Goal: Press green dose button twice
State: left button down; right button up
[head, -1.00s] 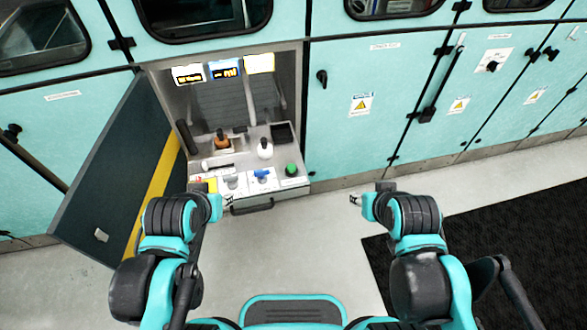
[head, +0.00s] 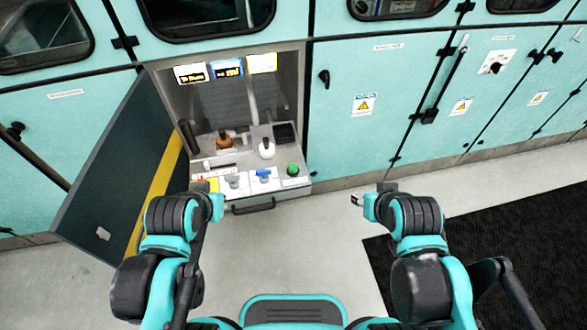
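The green dose button (head: 293,169) is a round domed knob at the right end of the pull-out tray (head: 300,183) in the open cabinet. My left gripper (head: 217,206) is at the tray's front left corner, to the left of and below the button in the picture, clearly apart from it. Its fingers are mostly hidden. My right gripper (head: 357,199) is in front of the closed cabinets, to the right of the tray and apart from the button. It holds nothing that I can see, and its fingers are too small to judge.
Blue valve handles (head: 264,173), a white bottle (head: 267,149) and a brown bottle (head: 224,140) stand on the tray. Three small displays (head: 226,69) hang above. The open cabinet door (head: 115,175) stands at the left. Floor between my arms is clear.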

aim_at(292, 168)
jog(key=l+u, duration=0.35)
jog(key=l, duration=0.2)
jog(key=l+u, duration=0.35)
jog(key=l, duration=0.2)
jog(key=k+l+u, duration=0.1)
jog(key=l+u, duration=0.2)
jog(key=l, duration=0.25)
